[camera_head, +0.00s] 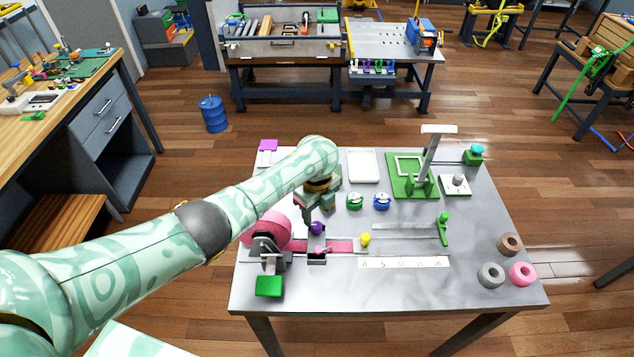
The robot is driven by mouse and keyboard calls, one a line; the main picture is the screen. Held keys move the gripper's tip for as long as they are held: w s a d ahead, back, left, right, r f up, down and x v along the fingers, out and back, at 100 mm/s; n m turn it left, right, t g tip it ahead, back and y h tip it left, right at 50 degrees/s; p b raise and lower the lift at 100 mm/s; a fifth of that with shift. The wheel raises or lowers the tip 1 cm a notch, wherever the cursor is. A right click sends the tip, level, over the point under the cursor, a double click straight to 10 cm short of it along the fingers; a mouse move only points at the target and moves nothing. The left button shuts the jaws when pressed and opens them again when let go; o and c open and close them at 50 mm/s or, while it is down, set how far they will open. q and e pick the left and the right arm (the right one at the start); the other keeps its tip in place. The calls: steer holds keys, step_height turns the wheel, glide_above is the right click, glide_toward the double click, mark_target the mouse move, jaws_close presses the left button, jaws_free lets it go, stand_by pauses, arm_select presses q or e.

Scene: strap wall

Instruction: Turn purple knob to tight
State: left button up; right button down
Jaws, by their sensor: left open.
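The purple knob (317,228) sits on the grey table, just right of the pink strap roll (268,229). My left gripper (312,216) points down from above and reaches the knob's upper left side. It is open, and its fingers partly hide the knob. I cannot tell whether the fingers touch it. A pink strap (340,246) runs right from the roll, below the knob, with a small pink knob (319,250) on it. No tight mark can be read. My right gripper is not in view.
Right of the knob are a yellow knob (366,240), a scale strip (404,262) and a green-handled slider (444,229). Green and blue dials (382,201) stand behind. A green stand (420,186) rises at the back right. Loose rings (491,275) lie front right. The table's front middle is clear.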

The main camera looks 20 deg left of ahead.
mark_target(317, 225)
arm_select(q)
step_height(317, 225, up, 11)
steer(key=p, duration=0.3)
steer(key=shift+f+p, duration=0.15)
steer(key=shift+p, duration=0.25)
steer(key=shift+s+f, duration=0.1)
steer(key=shift+f, duration=0.05)
